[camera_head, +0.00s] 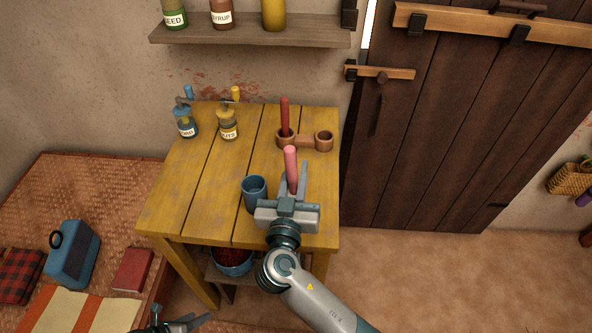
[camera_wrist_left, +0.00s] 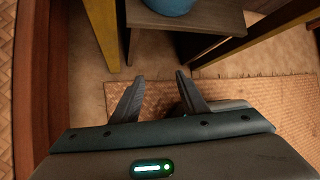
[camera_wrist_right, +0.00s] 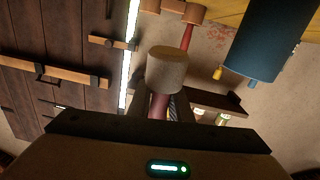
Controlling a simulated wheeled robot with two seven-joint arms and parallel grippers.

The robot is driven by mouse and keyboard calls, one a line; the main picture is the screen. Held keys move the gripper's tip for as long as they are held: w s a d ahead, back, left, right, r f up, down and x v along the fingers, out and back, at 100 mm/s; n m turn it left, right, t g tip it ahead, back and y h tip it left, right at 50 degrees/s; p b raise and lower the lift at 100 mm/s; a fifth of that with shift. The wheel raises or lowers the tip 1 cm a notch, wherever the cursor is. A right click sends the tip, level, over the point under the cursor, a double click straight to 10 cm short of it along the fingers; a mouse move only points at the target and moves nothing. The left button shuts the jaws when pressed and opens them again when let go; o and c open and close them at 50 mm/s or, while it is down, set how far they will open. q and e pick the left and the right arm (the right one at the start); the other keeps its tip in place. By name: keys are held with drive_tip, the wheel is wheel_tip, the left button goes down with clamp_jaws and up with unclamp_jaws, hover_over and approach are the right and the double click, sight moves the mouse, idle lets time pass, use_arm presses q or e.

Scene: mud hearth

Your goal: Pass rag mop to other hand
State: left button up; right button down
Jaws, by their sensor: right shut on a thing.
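The rag mop (camera_head: 291,163) has a pink handle that points up from my right gripper (camera_head: 292,183), which is shut on it above the front right of the yellow table. In the right wrist view, a pale, thick cylindrical head (camera_wrist_right: 166,70) shows at the other end of the pink handle. The head is hidden behind my gripper in the head view. My left gripper (camera_head: 182,325) is at the bottom edge of the head view, low and left of the table. In the left wrist view its fingers (camera_wrist_left: 157,92) are apart with nothing between them.
A blue cup (camera_head: 254,194) stands just left of my right gripper. Behind are a wooden holder (camera_head: 306,144) with a red-handled tool (camera_head: 285,116) and two jars. A blue bowl (camera_head: 232,262) sits on the table's lower shelf. The table's middle left is clear.

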use_arm(q)
drive_tip(key=s+d+f+n+g, duration=0.1)
drive_tip(key=s+d+n, duration=0.1)
drive_tip(key=s+d, duration=0.55)
drive_tip(key=s+d+f+n, duration=0.1)
drive_tip(key=s+d, duration=0.3)
drive_tip(key=d, duration=0.6)
drive_tip(key=a+f+n+g+y, duration=0.1)
drive_tip(key=a+f+n+y, duration=0.2)
drive_tip(key=a+f+n, duration=0.85)
drive_tip(key=s+d+f+n+g, duration=0.1)
drive_tip(key=s+n, duration=0.6)
drive_tip(key=n, duration=0.2)
drive_tip(key=s+d+f+n+g, duration=0.2)
drive_tip(key=s+n, duration=0.5)
drive_tip(key=n, duration=0.1)
drive_tip(key=shift+f+n+g, duration=0.25)
drive_tip(key=shift+n+g, duration=0.05)
drive_tip(key=shift+n, duration=0.05)
drive_tip(key=shift+d, duration=0.1)
